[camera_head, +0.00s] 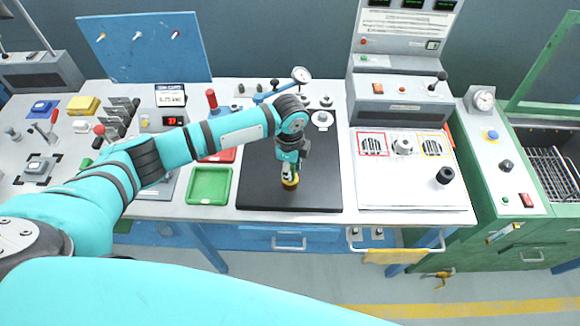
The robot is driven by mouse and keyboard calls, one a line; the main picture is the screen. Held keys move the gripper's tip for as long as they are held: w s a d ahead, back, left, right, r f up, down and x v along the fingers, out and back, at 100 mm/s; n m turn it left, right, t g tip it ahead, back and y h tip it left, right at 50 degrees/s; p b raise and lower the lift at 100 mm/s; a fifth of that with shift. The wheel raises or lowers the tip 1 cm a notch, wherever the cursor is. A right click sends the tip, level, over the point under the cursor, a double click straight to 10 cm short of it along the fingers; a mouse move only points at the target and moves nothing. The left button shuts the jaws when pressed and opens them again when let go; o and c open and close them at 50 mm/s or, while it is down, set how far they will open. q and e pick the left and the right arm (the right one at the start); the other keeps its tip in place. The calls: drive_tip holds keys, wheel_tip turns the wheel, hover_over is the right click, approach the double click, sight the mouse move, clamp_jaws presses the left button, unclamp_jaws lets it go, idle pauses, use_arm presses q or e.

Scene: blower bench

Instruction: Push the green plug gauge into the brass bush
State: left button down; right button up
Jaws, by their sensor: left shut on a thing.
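My left gripper (289,172) points down over the black mat (315,185) on the bench. It is shut on the green plug gauge, of which only a small part (287,168) shows between the fingers. The brass bush (290,185) shows as a small yellow ring right below the fingertips, standing on the mat. The gauge's lower end is hidden, so I cannot tell how deep it sits in the bush. My right gripper is not in view.
A green tray (209,186) lies left of the mat. A dial gauge (301,75) stands behind my left wrist. A white panel with a black knob (445,175) lies to the right. The mat's right side is clear.

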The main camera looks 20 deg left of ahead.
use_arm(q)
drive_tip(key=c, duration=1)
unclamp_jaws()
drive_tip(key=shift+r, duration=0.25)
wheel_tip(320, 180, up, 11)
drive_tip(key=shift+r, duration=0.2)
